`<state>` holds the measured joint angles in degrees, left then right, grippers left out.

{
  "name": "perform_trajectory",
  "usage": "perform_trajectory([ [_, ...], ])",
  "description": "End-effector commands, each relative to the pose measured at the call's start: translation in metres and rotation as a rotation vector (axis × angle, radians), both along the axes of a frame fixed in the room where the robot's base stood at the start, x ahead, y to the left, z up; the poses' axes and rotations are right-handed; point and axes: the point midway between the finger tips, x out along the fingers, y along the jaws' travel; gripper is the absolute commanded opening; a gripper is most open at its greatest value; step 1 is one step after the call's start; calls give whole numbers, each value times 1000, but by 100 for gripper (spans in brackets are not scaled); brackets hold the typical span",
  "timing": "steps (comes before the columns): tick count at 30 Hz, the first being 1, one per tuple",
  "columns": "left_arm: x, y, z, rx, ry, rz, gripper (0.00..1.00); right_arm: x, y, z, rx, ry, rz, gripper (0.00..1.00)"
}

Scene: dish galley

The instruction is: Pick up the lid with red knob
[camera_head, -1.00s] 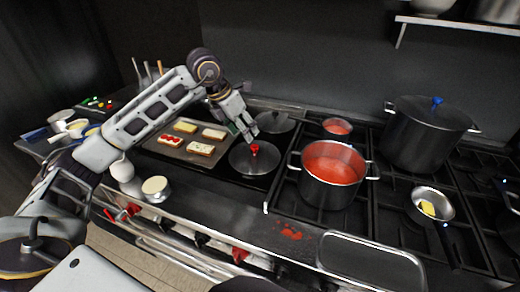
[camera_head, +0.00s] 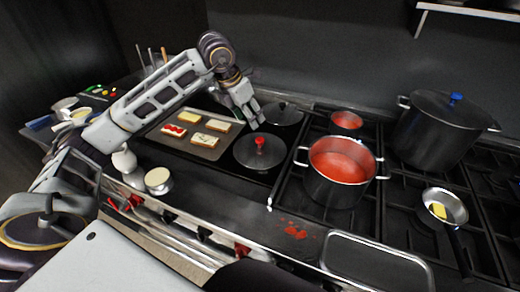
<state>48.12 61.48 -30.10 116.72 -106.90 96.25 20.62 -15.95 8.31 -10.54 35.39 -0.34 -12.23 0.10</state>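The lid with red knob (camera_head: 259,154) is a dark round lid lying flat on the black cooking surface, left of the large pot of red sauce. Its red knob stands up at its middle. My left gripper (camera_head: 256,123) hangs just above and behind the lid, fingers pointing down. It looks apart from the knob and holds nothing that I can see. The gap between its fingers is too small to judge clearly. My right gripper is out of the picture.
The sauce pot (camera_head: 340,172) stands right of the lid. Another dark lid (camera_head: 283,113) lies behind it. A tray with toasts (camera_head: 181,150) is at left. A tall black pot (camera_head: 442,133), a small pan (camera_head: 443,206) and an empty tray (camera_head: 375,264) are at right.

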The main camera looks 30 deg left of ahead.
Motion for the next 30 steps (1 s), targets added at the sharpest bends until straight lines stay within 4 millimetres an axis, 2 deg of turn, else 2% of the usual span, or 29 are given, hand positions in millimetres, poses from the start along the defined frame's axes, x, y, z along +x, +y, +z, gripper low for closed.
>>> perform_trajectory([
  [16, 24, -9, -62, -1, 0, 0, 54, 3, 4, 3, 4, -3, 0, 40],
  [21, 26, -10, -69, -1, -1, 0, 54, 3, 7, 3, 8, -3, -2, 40],
  [30, 27, -10, -69, 0, -1, 0, 54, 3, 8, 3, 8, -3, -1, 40],
])
